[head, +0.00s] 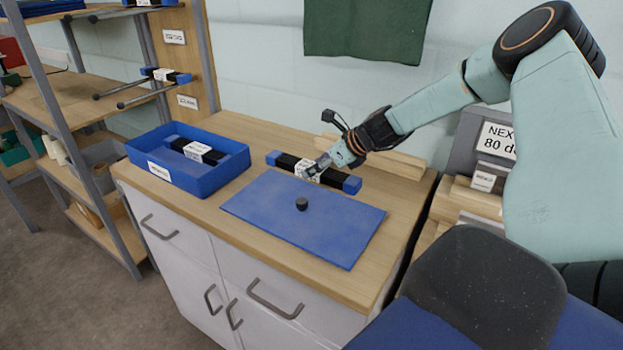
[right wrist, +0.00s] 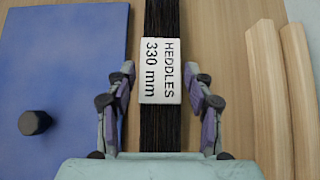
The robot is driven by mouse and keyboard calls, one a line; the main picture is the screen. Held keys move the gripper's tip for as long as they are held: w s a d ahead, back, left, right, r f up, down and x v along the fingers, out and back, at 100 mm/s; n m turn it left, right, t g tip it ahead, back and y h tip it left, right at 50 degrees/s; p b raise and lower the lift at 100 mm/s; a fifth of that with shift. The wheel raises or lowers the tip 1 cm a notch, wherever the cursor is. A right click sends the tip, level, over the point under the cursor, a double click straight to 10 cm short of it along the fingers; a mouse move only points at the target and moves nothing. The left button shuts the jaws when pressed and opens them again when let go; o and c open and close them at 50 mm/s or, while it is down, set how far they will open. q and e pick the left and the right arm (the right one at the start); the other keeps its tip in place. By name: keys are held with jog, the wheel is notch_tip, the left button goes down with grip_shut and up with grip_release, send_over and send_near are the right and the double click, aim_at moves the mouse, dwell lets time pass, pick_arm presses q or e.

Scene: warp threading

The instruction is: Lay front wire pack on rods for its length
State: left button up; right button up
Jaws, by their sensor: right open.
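A black wire pack (head: 287,162) with blue ends lies on the bench top behind the blue mat. In the right wrist view its white label (right wrist: 161,72) reads HEDDLES 330 mm. My right gripper (head: 316,171) is over this pack, open. Its two fingers stand apart on either side of the pack, with gaps to it; I cannot tell their exact height. A second pack (head: 213,153) lies in the blue tray (head: 208,184). On the left rack, grey rods (head: 138,99) stick out, with another pack (head: 166,75) at their back end. My left gripper is out of view.
The blue mat (head: 335,225) bears a small dark knob (head: 302,204). Pale wooden strips (head: 385,160) lie behind the pack. Shelving (head: 75,100) stands at left. A labelled grey bin (head: 485,140) is at right.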

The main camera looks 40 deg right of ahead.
jog(key=shift+w+d+f, duration=0.15)
jog(key=shift+w+f, duration=0.1)
jog(key=shift+f, duration=0.1)
jog(key=shift+w+a+r, duration=0.15)
jog(key=shift+a+r, duration=0.1)
jog(key=shift+a, duration=0.15)
jog(key=shift+d+f, duration=0.1)
jog(key=shift+d, duration=0.2)
jog(key=c, duration=0.4)
jog(key=shift+a, duration=0.2)
jog(key=c, duration=0.5)
jog(key=shift+d, duration=0.1)
grip_shut()
